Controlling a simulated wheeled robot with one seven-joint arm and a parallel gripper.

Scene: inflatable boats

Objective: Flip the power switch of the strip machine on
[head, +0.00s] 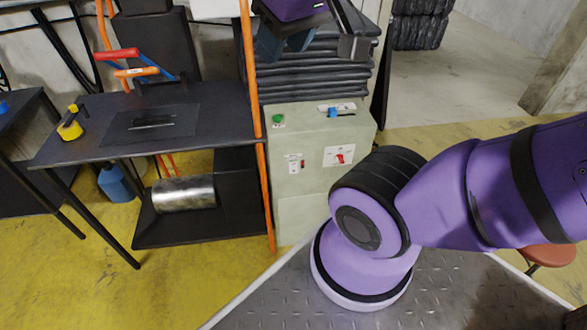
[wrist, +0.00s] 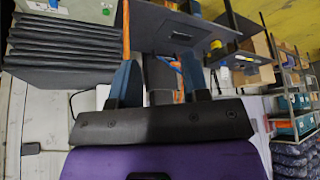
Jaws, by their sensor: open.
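The strip machine (head: 318,190) is a pale grey-green cabinet in the middle of the head view. Its front has a white plate with a red rotary-looking switch (head: 340,158) and a smaller plate with small switches (head: 296,164). I cannot tell which is the power switch or its position. On top are a green button (head: 278,119) and a blue part (head: 333,113). My gripper (head: 285,42) is above the machine, in front of the black stack, open and empty. Its blue-grey fingers stand apart in the wrist view (wrist: 160,64). The machine's top corner (wrist: 75,10) shows there at upper left.
A black folded stack (head: 315,75) rises behind the machine. An orange post (head: 252,90) stands along its left side. A black table (head: 150,125) with tools is further left, with a metal roll (head: 183,194) below. My arm covers the floor right of the machine.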

